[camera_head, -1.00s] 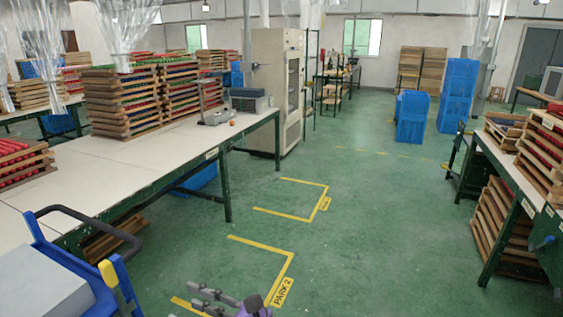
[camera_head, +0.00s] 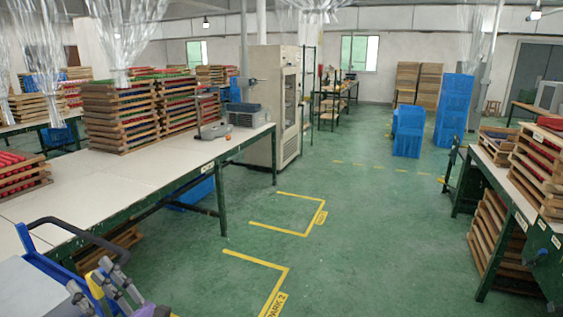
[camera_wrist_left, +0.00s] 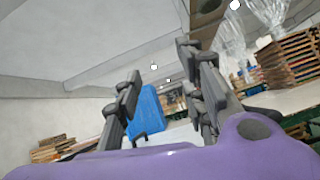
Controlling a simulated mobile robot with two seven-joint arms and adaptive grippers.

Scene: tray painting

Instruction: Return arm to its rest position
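My left gripper (camera_head: 108,286) shows at the lower left of the head view, in front of the cart, with part of its purple wrist at the bottom edge. In the left wrist view its two dark fingers (camera_wrist_left: 163,95) stand well apart with no object held between them. A blue shape (camera_wrist_left: 147,108) shows beyond the gap; I cannot tell exactly what it is. My right gripper is in neither view.
A blue cart (camera_head: 58,268) with a dark handle stands at the lower left, close to my left gripper. A long white table (camera_head: 110,178) with stacked trays (camera_head: 122,115) runs behind it. The green floor (camera_head: 375,240) in the middle is clear. A workbench (camera_head: 497,185) stands at right.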

